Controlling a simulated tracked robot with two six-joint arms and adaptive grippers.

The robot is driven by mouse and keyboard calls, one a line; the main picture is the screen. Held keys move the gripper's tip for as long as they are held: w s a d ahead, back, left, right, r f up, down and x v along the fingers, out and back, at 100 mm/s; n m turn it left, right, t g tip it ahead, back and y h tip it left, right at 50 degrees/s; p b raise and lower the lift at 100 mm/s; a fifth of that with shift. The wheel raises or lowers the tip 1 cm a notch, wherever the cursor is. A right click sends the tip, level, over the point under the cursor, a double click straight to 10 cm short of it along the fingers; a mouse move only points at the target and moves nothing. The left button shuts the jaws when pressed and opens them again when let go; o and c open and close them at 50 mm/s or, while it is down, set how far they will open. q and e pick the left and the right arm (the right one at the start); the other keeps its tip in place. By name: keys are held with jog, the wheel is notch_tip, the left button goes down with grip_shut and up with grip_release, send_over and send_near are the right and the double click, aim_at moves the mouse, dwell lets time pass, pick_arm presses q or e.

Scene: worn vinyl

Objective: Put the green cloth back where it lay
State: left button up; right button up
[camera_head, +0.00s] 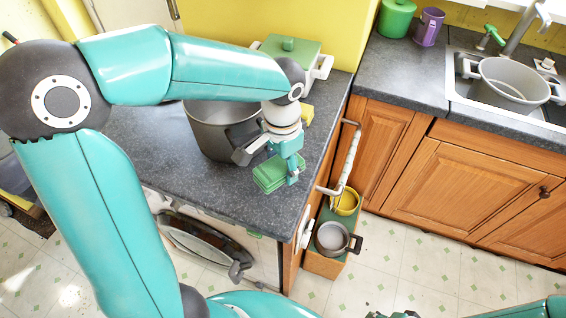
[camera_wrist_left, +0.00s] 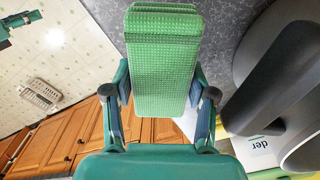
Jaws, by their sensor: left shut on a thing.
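The green cloth (camera_head: 270,174) is a folded, textured block near the front right corner of the grey counter (camera_head: 170,165). My left gripper (camera_head: 291,174) is shut on it, coming from above. In the left wrist view the cloth (camera_wrist_left: 163,60) sits between the two fingers (camera_wrist_left: 163,97) and hides part of the counter. I cannot tell whether the cloth touches the counter. A small part of my right gripper (camera_head: 393,315) seems to show at the bottom edge; its jaws cannot be made out.
A large grey pot (camera_head: 207,138) stands close behind the cloth. A green lidded pot (camera_head: 290,48) and a yellow item (camera_head: 307,114) are farther back. A pale rail (camera_head: 347,160) runs along the counter's end. Below it are a grey pan (camera_head: 331,237) and yellow bowl (camera_head: 347,202).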

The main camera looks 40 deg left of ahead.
aim_at(282, 188)
pick_arm(q)
jog(key=shift+f+b, duration=1.85)
jog(key=shift+f, duration=0.65)
jog(key=shift+f+b, duration=0.55)
jog(key=shift+f, duration=0.05)
jog(key=o, duration=1.1)
jog(key=shift+r, duration=0.2)
jog(key=shift+r+p, duration=3.3)
jog(key=shift+r, duration=0.6)
